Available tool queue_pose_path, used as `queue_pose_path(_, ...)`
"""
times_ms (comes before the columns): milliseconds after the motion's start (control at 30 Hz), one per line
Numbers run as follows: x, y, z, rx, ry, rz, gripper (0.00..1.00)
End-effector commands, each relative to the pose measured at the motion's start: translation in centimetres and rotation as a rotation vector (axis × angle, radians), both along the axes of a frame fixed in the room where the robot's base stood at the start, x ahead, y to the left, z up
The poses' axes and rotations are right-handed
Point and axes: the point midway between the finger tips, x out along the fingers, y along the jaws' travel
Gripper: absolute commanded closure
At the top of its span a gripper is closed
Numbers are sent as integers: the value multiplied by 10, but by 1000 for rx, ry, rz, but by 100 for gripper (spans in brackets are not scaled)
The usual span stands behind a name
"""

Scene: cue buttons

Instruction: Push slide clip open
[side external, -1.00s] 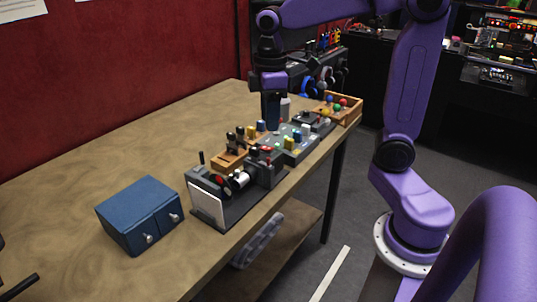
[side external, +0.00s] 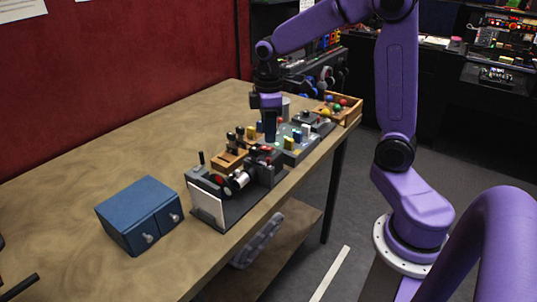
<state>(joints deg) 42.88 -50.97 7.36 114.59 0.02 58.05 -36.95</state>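My gripper (side external: 270,138) points straight down over the row of devices on the wooden table. Its dark fingertips are at or just above the grey panel (side external: 297,157) with small coloured parts, close to the wooden block with pegs (side external: 230,160). The fingers look close together as one dark shape, and I cannot tell if they are open or shut. I see nothing held. I cannot make out which small part is the slide clip. Contact between the fingertips and the panel cannot be told.
A dark device with a white plate (side external: 207,205) stands near the table's front edge. A blue two-drawer box (side external: 140,215) is at the left. A wooden tray (side external: 352,115) with coloured balls is at the far right end. The table's (side external: 110,160) back left is clear.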

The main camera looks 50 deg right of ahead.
Motion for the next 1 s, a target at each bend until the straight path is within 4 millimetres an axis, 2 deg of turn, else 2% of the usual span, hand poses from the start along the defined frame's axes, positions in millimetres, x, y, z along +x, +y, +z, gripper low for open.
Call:
queue_pose_path(200, -1, 0, -42, -1, 5, 0, 61)
queue_pose_path(400, 0, 0, -69, 0, 3, 0, 61)
queue_pose_path(600, 0, 0, -81, 0, 0, -1, 61)
queue_pose_path(867, 0, 0, -82, 1, -2, 0, 61)
queue_pose_path(900, 0, 0, -82, 1, -2, 0, 64)
queue_pose_path(967, 0, 0, -82, 1, -2, 0, 84)
queue_pose_path(1000, 0, 0, -82, 0, -1, 0, 97)
